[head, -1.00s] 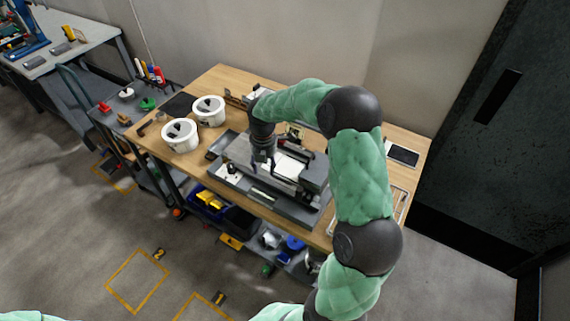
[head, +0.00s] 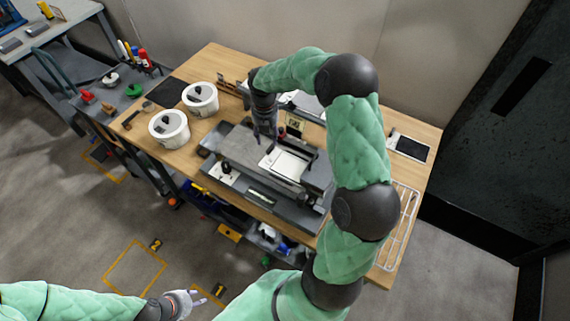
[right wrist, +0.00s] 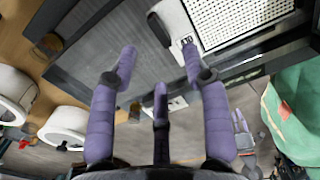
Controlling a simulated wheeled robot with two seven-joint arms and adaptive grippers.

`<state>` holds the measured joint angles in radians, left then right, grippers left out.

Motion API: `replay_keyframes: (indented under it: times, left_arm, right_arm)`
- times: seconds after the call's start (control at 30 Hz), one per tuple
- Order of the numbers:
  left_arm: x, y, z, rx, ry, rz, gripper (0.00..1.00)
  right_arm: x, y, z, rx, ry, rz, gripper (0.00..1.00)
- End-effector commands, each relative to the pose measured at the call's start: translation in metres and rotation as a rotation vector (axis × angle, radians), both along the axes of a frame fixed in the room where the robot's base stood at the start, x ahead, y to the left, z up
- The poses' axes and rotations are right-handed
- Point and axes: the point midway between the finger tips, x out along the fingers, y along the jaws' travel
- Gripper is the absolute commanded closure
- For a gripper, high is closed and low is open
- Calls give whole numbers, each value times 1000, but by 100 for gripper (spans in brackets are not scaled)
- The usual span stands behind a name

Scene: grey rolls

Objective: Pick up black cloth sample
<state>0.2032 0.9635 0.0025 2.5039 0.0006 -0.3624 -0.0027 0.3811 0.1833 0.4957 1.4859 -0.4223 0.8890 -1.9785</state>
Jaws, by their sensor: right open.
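A flat black square (head: 166,93) lies at the back left of the wooden table in the head view; it looks like the black cloth sample. My right gripper (head: 266,140) hangs over the grey machine at the middle of the table, well to the right of the black square. In the right wrist view its purple fingers (right wrist: 158,62) are spread with nothing between them. The black square is not clearly seen in that view. My left gripper (head: 190,302) is low at the bottom of the head view, off the table; its finger opening is too small to judge.
Two white tubs (head: 170,128) (head: 200,99) stand in front and to the right of the black square. The grey machine (head: 248,150) fills the table's middle. A dark tablet (head: 411,148) and a white wire rack (head: 398,230) are at the right. A side cart (head: 110,95) stands at the left.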

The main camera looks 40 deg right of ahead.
Motion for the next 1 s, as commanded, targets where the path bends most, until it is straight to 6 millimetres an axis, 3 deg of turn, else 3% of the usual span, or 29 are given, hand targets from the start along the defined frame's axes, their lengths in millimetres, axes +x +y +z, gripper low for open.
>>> replay_keyframes:
  times: [0.27, 0.53, 0.8, 0.83, 1.0]
  left_arm:
    - [0, 0, -7, 0, -1, -1, 65]
    - [0, 0, -19, 0, -1, -1, 65]
    - [0, 0, -19, 0, -1, -1, 65]
    - [0, 0, -19, 0, -1, -1, 65]
    - [0, 0, -19, 0, -1, -1, 65]
  right_arm:
    - [0, -1, -21, -1, 0, 0, 52]
    - [0, -4, -58, 0, 1, 0, 52]
    - [0, -4, -62, 0, -2, 0, 52]
    - [0, -4, -62, 0, -2, 0, 55]
    - [0, -4, -62, 0, -2, 0, 100]
